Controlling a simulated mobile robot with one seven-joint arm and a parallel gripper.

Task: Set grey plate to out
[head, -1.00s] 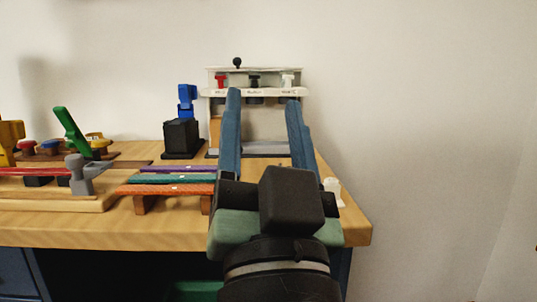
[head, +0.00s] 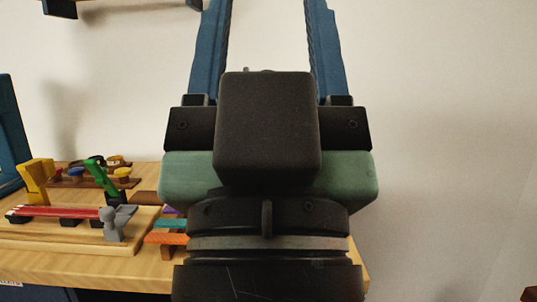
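My gripper (head: 268,12) fills the middle of the head view, close to the camera and pointing up the picture. Its two blue fingers stand wide apart, with only bare wall visible between them; their tips reach the top edge of the picture. I cannot make out the grey plate. The back right part of the counter, where a white stand with a grey slab at its foot showed a second ago, is hidden behind my gripper.
The wooden counter (head: 60,268) carries a board with a red bar (head: 60,212) and grey clamp-like piece (head: 118,222), a yellow piece (head: 38,180) and a green lever (head: 103,178). Orange (head: 166,239) and teal strips lie partly behind my gripper. Wall on the right is bare.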

